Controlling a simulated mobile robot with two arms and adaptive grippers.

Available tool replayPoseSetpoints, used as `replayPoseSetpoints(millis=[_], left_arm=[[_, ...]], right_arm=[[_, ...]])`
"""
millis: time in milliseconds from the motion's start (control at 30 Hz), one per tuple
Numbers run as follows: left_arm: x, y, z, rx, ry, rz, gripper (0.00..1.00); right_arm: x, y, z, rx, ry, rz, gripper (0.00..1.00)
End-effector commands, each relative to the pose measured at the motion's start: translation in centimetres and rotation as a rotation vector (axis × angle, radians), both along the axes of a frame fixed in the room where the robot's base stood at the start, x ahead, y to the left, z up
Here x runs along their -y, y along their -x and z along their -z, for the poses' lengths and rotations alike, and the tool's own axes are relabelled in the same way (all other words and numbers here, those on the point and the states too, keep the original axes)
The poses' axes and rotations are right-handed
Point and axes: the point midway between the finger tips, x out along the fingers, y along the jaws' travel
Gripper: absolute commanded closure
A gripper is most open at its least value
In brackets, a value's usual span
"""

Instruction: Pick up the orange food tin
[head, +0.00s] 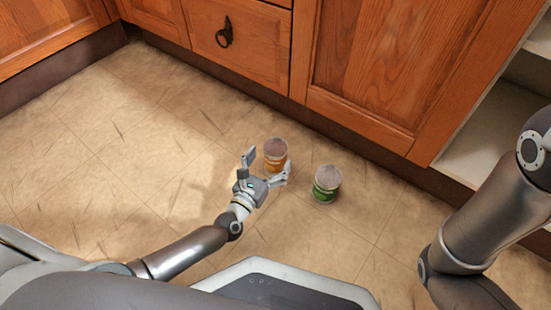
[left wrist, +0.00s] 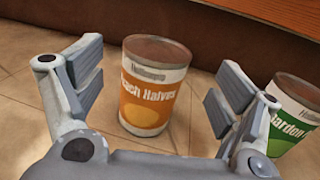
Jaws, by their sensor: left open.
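The orange food tin (head: 276,156) stands upright on the tiled floor, near the wooden cabinets. In the left wrist view the tin (left wrist: 150,95) has an orange label with a white band and a brownish top. My left gripper (head: 267,165) is open, with its fingers pointing at the tin. In the left wrist view the left gripper (left wrist: 158,88) has one finger on either side of the tin, with gaps visible, and the tin seems to stand at or just beyond the fingertips. My right arm shows at the right of the head view, but its gripper is out of view.
A green-labelled tin (head: 326,184) stands upright close to the right of the orange tin; it also shows behind the right finger in the left wrist view (left wrist: 290,115). Wooden cabinets (head: 370,65) line the back. An open shelf (head: 490,140) is at right. Floor at left is clear.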

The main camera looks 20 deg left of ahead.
Motion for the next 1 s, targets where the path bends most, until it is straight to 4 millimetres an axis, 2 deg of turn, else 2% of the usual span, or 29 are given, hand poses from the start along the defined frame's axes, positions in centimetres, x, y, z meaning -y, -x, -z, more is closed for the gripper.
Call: replayPoseSetpoints(millis=[100, 300, 600, 1000], left_arm=[[0.0, -1.7, -0.2, 0.007, 0.002, -0.002, 0.11], [0.3, -4.4, -0.5, 0.004, 0.0, -0.001, 0.11], [0.3, -4.9, -0.7, 0.001, -0.001, -0.001, 0.11], [0.3, -4.9, -0.7, 0.001, -0.002, -0.001, 0.61]], right_arm=[[0.0, 0.0, 1.2, -0.001, 0.0, 0.0, 0.71], [0.0, 0.0, 2.3, 0.0, 0.0, 0.0, 0.71], [0.0, 0.0, 2.3, 0.0, 0.001, 0.0, 0.71], [0.0, 0.0, 2.3, -0.001, 0.001, 0.001, 0.71]])
